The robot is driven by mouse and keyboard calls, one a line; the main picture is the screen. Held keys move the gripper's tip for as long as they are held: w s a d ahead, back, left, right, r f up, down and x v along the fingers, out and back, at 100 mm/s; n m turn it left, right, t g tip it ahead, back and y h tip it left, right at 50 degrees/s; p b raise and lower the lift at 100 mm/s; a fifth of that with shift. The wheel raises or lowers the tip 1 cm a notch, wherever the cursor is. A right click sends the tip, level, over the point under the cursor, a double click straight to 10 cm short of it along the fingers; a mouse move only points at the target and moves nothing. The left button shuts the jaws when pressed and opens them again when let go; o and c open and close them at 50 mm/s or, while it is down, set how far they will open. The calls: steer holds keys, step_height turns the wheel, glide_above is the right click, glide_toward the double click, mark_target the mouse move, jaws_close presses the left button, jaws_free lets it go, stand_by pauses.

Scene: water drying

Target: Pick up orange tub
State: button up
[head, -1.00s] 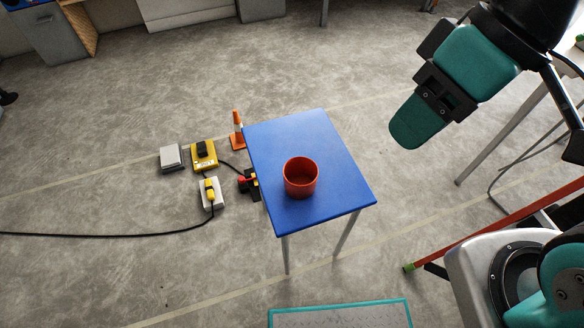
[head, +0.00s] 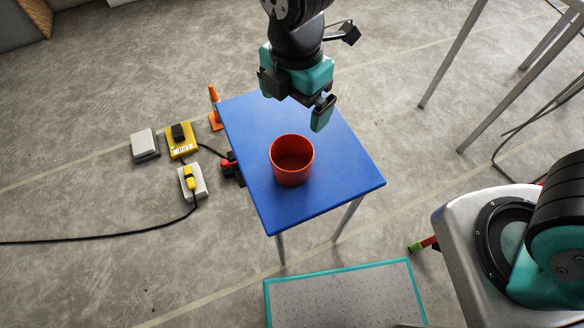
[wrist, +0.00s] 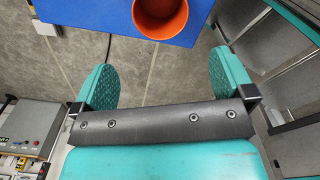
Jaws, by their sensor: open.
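The orange tub (head: 292,161) stands upright on the blue table (head: 340,178), near its middle. In the wrist view the orange tub (wrist: 160,16) shows at the top, partly cut off by the frame edge, beyond the fingertips. My gripper (head: 308,108) is above the far part of the table, behind and above the tub. In the wrist view my gripper (wrist: 162,75) has its two teal fingers wide apart with nothing between them. It does not touch the tub.
An orange cone (head: 215,110) stands on the floor left of the table. A yellow device (head: 180,140), a grey box (head: 145,145) and a cable (head: 120,240) lie further left. A teal-edged platform (head: 345,295) is in front. The tabletop around the tub looks clear.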

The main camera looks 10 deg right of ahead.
steer(key=b, duration=0.2)
glide_toward(292, 159)
steer(key=s, duration=0.3)
steer(key=shift+a+f, duration=0.15)
steer(key=shift+f, duration=1.05)
steer(key=shift+a+f, duration=0.15)
steer(key=shift+f, duration=1.05)
steer(key=c, duration=0.6)
steer(key=shift+r, duration=0.15)
